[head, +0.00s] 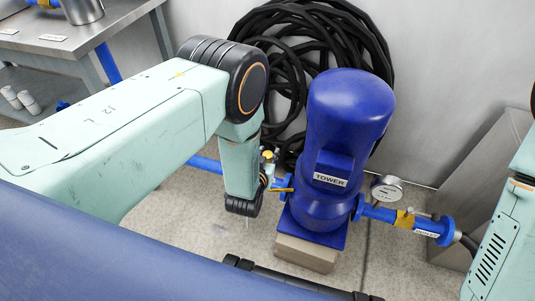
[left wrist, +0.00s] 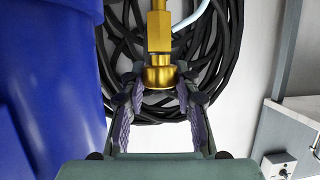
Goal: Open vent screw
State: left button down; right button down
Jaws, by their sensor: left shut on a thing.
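A brass vent screw (left wrist: 160,76) with a round knurled-looking head shows in the left wrist view, below a narrower brass body. My left gripper (left wrist: 162,92) has its two fingers on either side of this brass head and is shut on it. In the head view, brass fittings (head: 268,157) show beside my left wrist, left of the blue tower (head: 345,115) labelled TOWER. My left fingers are mostly hidden there behind the wrist. Part of my right arm shows at the right edge, but its gripper is out of view.
The blue tower stands close beside my left gripper, on a beige block (head: 305,254). A pressure gauge (head: 386,188) and a blue pipe with a yellow-handled valve (head: 405,219) are on its right. A coiled black hose (head: 275,60) hangs behind. A metal table (head: 85,35) stands upper left.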

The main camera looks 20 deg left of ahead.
pick_arm(q)
jog(key=c, duration=1)
grip_release()
jog(key=shift+v, duration=3.8)
